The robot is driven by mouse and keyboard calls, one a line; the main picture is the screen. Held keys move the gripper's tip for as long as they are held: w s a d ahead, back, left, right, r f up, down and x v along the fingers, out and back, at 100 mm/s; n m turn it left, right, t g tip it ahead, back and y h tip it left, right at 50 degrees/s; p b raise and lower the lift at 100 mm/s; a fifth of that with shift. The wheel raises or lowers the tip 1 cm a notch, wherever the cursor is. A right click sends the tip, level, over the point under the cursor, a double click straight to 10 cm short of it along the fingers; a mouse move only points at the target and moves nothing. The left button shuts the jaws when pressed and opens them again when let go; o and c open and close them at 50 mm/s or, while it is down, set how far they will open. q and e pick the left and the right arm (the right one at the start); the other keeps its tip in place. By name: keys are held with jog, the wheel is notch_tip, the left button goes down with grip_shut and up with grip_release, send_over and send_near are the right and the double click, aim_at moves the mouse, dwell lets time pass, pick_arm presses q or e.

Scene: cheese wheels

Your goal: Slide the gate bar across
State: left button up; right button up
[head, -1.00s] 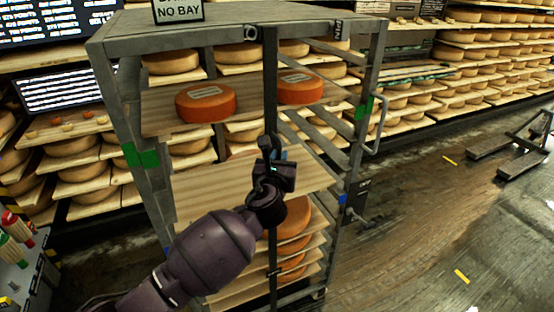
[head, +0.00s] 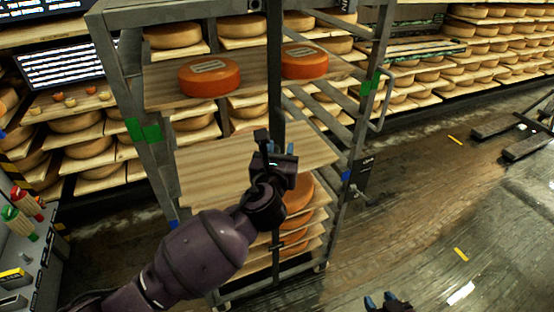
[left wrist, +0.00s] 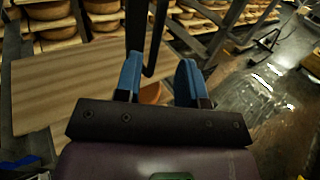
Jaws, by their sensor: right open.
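The gate bar (head: 273,85) is a dark upright bar down the front of the grey rack (head: 130,60). My left gripper (head: 275,150) is at the bar, about halfway up the rack, and hides part of it. In the left wrist view its two blue fingers (left wrist: 159,82) are apart. The dark bar (left wrist: 158,40) shows in the gap between them, and I cannot tell whether it touches either finger. My right gripper (head: 382,301) shows only its blue fingertips at the bottom edge, open and away from the rack.
Orange cheese wheels (head: 209,77) sit on the rack's upper board. A bare wooden board (head: 215,175) sticks out behind my left gripper. A side stand with red and green-topped items (head: 25,215) is at the left.

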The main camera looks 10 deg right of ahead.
pick_arm(q)
jog(key=shift+v, duration=2)
jog(key=s+a+f+n+g, duration=0.15)
jog(key=a+f+n, duration=0.35)
jog(key=n, duration=0.6)
jog(key=s+a+f+n+y, duration=0.1)
jog(key=s+a+f+n, duration=0.1)
jog(key=a+n, duration=0.75)
jog(key=s+a+f+n, duration=0.1)
jog(key=a+f+n, duration=0.35)
jog(key=n, duration=0.85)
jog(key=s+a+f+n+g+y, duration=0.2)
jog(key=s+a+f, duration=0.5)
jog(key=s, duration=0.2)
jog(key=s+a+f+n+g+y, duration=0.2)
jog(key=s+a+f+n, duration=0.1)
jog(key=s+a+f, duration=0.4)
jog(key=s+a, duration=0.1)
jog(key=s, duration=0.2)
jog(key=shift+f+y, duration=0.3)
jog(key=shift+y, duration=0.1)
